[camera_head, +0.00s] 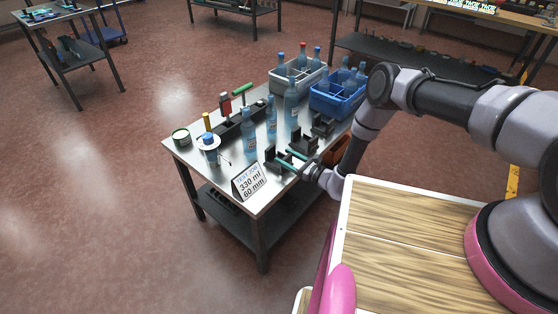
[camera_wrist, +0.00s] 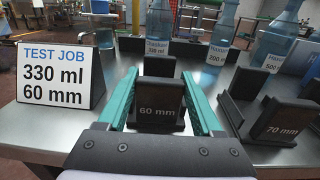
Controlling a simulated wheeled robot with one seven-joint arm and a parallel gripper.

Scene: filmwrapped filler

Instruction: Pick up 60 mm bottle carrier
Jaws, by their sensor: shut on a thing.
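The 60 mm bottle carrier (camera_wrist: 158,108) is a black block marked "60 mm" in the wrist view, standing on the metal table. My gripper (camera_wrist: 158,95) has teal fingers on both its sides and is shut on it. In the head view my gripper (camera_head: 285,160) reaches over the table's front edge, and the carrier (camera_head: 277,158) is partly hidden by the fingers. I cannot tell whether the carrier is lifted. A card (camera_wrist: 62,75) left of the gripper reads "TEST JOB 330 ml 60 mm".
A black 70 mm carrier (camera_wrist: 280,122) stands close on the right. Labelled bottles (camera_wrist: 158,30) stand behind.

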